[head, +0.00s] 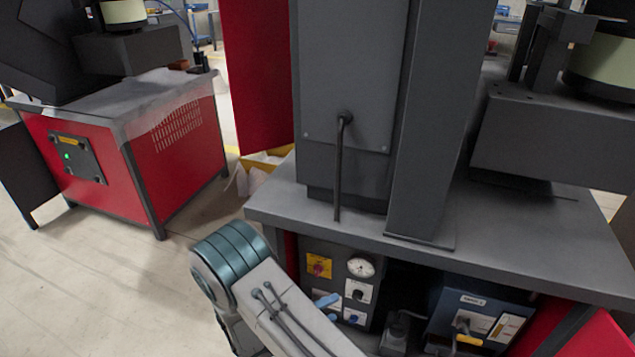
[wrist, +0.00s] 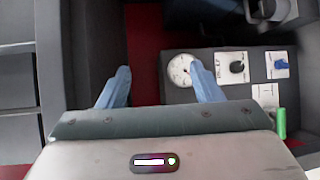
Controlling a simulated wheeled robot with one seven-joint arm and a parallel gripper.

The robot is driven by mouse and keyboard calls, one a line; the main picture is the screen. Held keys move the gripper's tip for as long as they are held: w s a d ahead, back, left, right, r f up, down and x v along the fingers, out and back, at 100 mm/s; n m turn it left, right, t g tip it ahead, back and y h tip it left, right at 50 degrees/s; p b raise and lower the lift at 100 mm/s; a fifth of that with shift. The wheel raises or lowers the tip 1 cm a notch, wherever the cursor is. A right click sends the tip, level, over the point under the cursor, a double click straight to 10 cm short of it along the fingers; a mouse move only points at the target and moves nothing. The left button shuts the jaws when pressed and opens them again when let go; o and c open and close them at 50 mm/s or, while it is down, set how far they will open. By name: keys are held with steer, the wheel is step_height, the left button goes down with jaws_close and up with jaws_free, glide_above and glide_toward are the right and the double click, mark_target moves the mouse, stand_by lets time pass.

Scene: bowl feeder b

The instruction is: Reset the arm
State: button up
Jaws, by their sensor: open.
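My gripper (head: 328,307) is in front of the control panel (head: 338,255) under the grey bench, at the lower middle of the head view. Its blue fingers also show in the wrist view (wrist: 161,76). They are spread apart with nothing between them. In the wrist view the right fingertip overlaps the edge of the round white gauge (wrist: 177,72). I cannot tell whether it touches the panel. My arm comes up from the bottom of the head view and hides part of the area below the panel.
The panel has a red knob on a yellow plate (head: 319,266), a black knob (head: 358,291) and a blue knob (wrist: 281,65). The bench top (head: 480,230) overhangs it. A blue-grey box (head: 470,315) is at right. Floor (head: 100,290) is clear at left, before a red machine (head: 180,155).

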steer(key=s+d+r+m+g+y+p, duration=0.25)
steer(key=d+r+g, duration=0.3)
steer(key=r, duration=0.55)
steer(key=s+d+r+m+g+y+p, duration=0.1)
steer(key=s+d+r+m+g+p, duration=0.35)
steer(key=r, duration=0.65)
steer(key=s+r+t+y+p, duration=0.1)
steer(key=s+r+y+p, duration=0.1)
steer(key=r, duration=0.4)
steer(key=s+d+r+t+y+p, duration=0.1)
steer(key=s+r+y+p, duration=0.1)
steer(key=r, duration=0.4)
steer(key=s+d+r+m+t+y+p, duration=0.1)
steer(key=s+r+y+p, duration=0.1)
steer(key=s+r+y, duration=0.2)
step_height(320, 180, up, 3)
steer(key=shift+s+d+f+y, duration=0.1)
steer(key=shift+s+d+y, duration=0.2)
steer(key=shift+y, duration=0.65)
steer(key=shift+a, duration=0.1)
steer(key=shift+c, duration=0.2)
steer(key=c, duration=0.5)
steer(key=shift+o, duration=0.2)
